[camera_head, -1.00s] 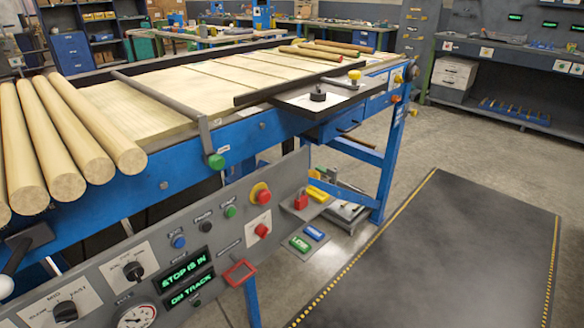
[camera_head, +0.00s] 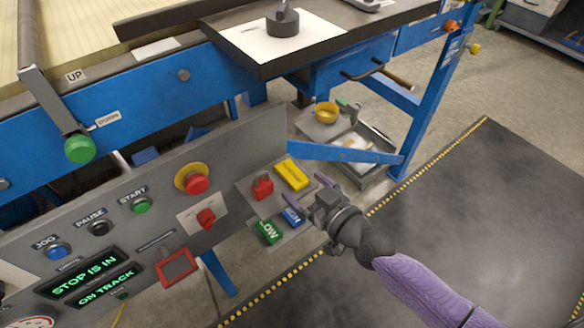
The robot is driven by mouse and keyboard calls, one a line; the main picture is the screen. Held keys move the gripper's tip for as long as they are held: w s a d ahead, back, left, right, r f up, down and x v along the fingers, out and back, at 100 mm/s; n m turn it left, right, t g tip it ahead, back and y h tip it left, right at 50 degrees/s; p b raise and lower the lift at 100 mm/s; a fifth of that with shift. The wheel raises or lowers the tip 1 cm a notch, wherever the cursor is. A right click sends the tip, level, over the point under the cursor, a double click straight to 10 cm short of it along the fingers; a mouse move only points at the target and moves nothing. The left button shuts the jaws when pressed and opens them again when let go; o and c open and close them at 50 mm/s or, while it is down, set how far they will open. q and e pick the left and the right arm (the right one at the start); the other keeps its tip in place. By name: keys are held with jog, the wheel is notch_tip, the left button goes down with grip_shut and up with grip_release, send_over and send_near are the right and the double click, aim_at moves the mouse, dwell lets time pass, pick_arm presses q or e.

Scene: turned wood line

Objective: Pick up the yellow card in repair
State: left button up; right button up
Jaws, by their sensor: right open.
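The yellow card (camera_head: 291,174) lies at the back of a small grey shelf (camera_head: 248,191) on the right end of the control panel, its lettering too small to read. My right gripper (camera_head: 307,189) comes in from the lower right with its two purple fingers spread apart and empty. Its fingertips are close to the front right of the yellow card, and I cannot tell whether they touch anything. My left gripper is out of view.
A red padlock-like block (camera_head: 262,187) stands left of the yellow card. A green card (camera_head: 269,231) and a blue card (camera_head: 293,216) lie in front, the blue one beside a finger. The panel (camera_head: 130,225) with buttons is to the left. Open floor lies right.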

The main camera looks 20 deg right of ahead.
aim_at(294, 175)
jog(key=x, duration=0.2)
jog(key=b+x, duration=0.1)
jog(key=x, duration=0.2)
jog(key=shift+w+d+f+b, duration=0.15)
jog(key=shift+w+b, duration=0.2)
jog(key=shift+w, duration=0.2)
jog(key=shift+c, duration=1.6)
jog(key=c, duration=0.7)
jog(key=shift+c, duration=1.4)
